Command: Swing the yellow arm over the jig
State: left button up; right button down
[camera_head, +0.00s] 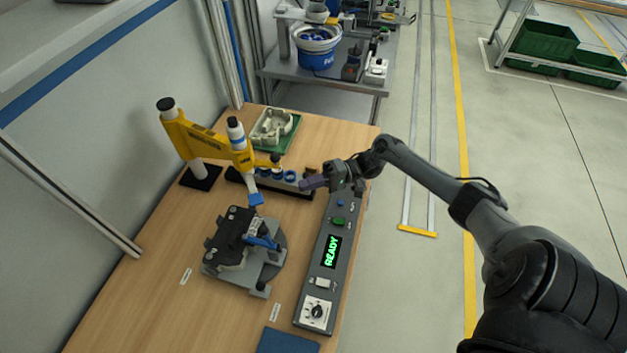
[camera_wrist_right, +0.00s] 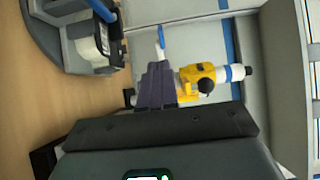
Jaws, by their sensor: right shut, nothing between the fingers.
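The yellow arm (camera_head: 205,143) is mounted on a grey post at the back left of the wooden table. Its outer end carries a white vertical cylinder with a black cap, and a blue tip hangs below, near the jig's back edge. The jig (camera_head: 262,272) is a grey fixture holding a black part. My right gripper (camera_head: 308,184) is shut and empty, to the right of the yellow arm's end and apart from it in the head view. In the right wrist view the gripper's closed fingers (camera_wrist_right: 158,82) partly overlap the yellow arm (camera_wrist_right: 198,78); contact cannot be told. My left gripper is out of view.
A control panel (camera_head: 325,255) with a green READY display lies along the table's right side. A dark rack with blue rings (camera_head: 290,176) is behind the jig. A green tray (camera_head: 275,133) with a pale part stands at the back. Bare table lies left of the jig.

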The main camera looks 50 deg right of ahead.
jog(key=x, duration=1)
